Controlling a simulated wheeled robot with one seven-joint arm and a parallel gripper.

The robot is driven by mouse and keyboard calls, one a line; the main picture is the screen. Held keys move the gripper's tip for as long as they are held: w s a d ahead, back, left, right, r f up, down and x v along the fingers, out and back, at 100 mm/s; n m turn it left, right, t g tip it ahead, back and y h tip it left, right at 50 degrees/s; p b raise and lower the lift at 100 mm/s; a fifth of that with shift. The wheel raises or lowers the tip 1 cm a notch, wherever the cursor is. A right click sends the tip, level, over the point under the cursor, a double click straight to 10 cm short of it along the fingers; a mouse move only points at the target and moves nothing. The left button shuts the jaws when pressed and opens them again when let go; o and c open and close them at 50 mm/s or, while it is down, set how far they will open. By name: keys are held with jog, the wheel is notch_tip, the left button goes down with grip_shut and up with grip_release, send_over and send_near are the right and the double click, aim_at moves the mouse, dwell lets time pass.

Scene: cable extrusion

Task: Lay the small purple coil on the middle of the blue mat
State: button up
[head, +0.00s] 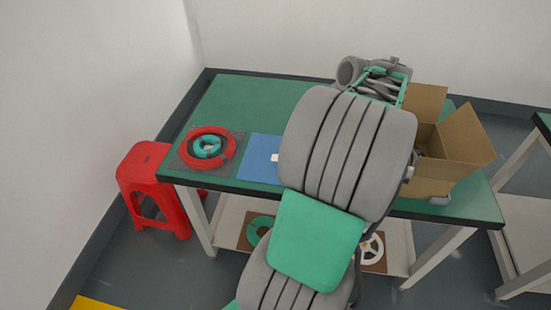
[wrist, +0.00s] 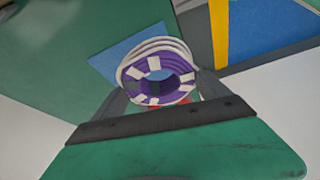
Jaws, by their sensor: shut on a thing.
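The small purple coil (wrist: 179,66), with white tape bands around it, is between the two fingers of my gripper (wrist: 162,94) in the wrist view. The gripper is shut on it. Behind it in the wrist view lies part of the blue mat (wrist: 112,60), partly covered by the coil. In the head view the blue mat (head: 261,153) lies near the front edge of the table, its right part hidden by my arm. My gripper and the coil are hidden behind my arm there. A small white patch (head: 274,157) shows at the arm's edge; I cannot tell what it is.
On the green table (head: 250,95), left of the mat, a red coil (head: 185,150) surrounds a teal coil (head: 207,146). A red stool (head: 147,160) stands left.

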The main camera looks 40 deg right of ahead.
jog(key=w+f, duration=0.3)
jog(key=w, duration=0.5)
send_near(271, 156)
jog(key=shift+w+a+f, duration=0.6)
jog(key=shift+w+f, duration=0.2)
jog(key=f, duration=0.3)
jog(key=shift+w+f+p, duration=0.3)
jog(key=shift+w+p, duration=0.05)
jog(key=shift+p, duration=0.05)
jog(key=shift+f, duration=0.35)
jog(key=o, duration=1.3)
